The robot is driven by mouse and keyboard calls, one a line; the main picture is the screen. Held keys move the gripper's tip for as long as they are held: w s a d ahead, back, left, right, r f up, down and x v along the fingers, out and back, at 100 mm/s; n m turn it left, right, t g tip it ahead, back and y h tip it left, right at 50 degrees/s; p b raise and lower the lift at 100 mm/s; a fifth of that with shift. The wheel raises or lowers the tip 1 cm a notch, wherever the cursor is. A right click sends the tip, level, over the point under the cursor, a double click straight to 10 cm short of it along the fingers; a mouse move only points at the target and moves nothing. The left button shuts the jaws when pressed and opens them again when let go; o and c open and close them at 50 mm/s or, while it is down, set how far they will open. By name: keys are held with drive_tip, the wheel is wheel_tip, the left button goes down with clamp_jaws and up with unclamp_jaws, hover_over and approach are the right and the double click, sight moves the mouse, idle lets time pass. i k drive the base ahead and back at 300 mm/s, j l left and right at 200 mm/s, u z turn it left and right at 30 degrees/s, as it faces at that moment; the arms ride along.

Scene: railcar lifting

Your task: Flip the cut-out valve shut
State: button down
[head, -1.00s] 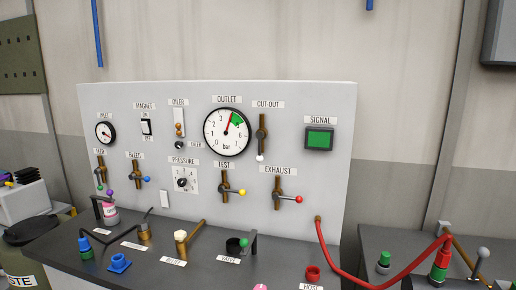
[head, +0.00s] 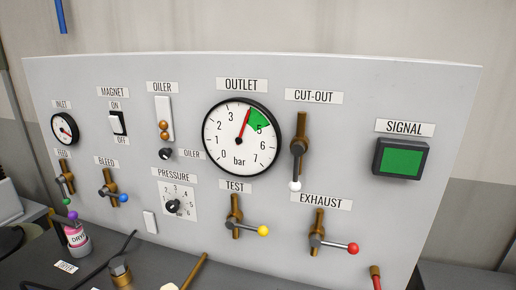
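The cut-out valve (head: 298,150) is on the grey panel, right of the outlet gauge and under the CUT-OUT label (head: 314,96). It has an upright brass pipe and a dark lever that points down along the pipe, ending in a white ball (head: 295,186). The outlet gauge (head: 242,137) has its red needle between 4 and 5, at the edge of the green zone. My gripper is not in the head view, so its opening and its place relative to the valve do not show.
The exhaust valve (head: 318,240) with a red ball sticks out below the cut-out valve. The test valve (head: 235,222) with a yellow ball is lower left. The signal box (head: 402,159) shows green at right. The bench (head: 100,267) holds fittings and a bottle.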

sight(298, 148)
drive_tip(key=i+u, duration=0.1)
drive_tip(key=i, duration=0.9)
